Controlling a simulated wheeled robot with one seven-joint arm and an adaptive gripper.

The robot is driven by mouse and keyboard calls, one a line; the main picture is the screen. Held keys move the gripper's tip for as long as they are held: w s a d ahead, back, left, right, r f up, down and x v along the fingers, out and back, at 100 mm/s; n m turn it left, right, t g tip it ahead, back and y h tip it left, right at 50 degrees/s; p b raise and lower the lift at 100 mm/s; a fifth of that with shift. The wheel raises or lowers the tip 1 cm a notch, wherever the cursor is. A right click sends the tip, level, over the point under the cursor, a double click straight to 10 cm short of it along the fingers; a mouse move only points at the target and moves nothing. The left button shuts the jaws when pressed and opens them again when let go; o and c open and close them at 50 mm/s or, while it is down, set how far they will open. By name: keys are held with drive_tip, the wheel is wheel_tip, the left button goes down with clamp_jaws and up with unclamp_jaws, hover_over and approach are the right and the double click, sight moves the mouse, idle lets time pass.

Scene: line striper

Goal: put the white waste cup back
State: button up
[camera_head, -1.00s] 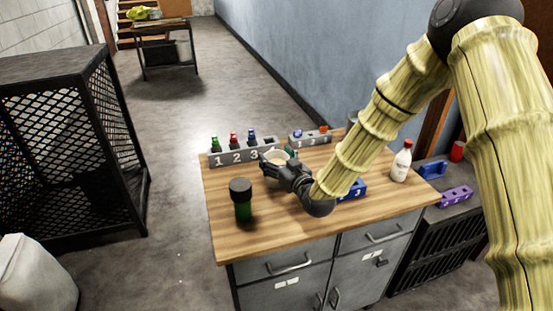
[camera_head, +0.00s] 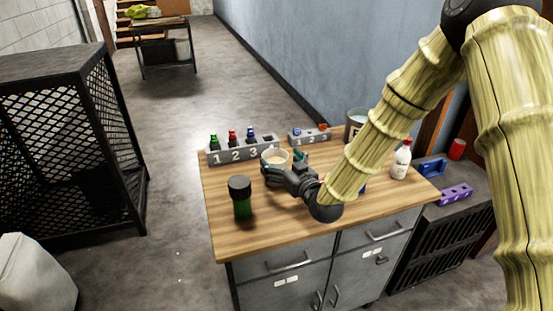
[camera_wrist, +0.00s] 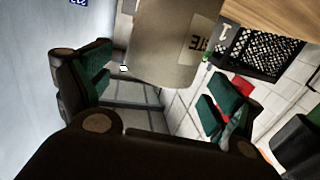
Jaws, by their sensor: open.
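The white waste cup (camera_head: 277,159) looks cream-coloured and stands upright on the wooden worktop, in front of the numbered grey rack. In the wrist view the cup (camera_wrist: 172,40) fills the top middle, with part of a dark-lettered label showing. My gripper (camera_head: 284,164) is open at the near side of the cup, with one finger to its left and one to its right. In the wrist view the green-padded fingers stand apart, with the cup's end ahead between them. I cannot tell whether either finger touches it.
The grey rack (camera_head: 240,150) holds several coloured-top bottles behind the cup. A green bottle with a black lid (camera_head: 240,205) stands at front left. A smaller rack (camera_head: 308,136), grey bucket (camera_head: 354,130) and white bottle (camera_head: 401,163) stand farther right.

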drive_tip(key=b+v, duration=0.1)
drive_tip(key=v, duration=0.7)
drive_tip(key=shift+s+d, duration=0.15)
drive_tip(key=shift+s, duration=0.15)
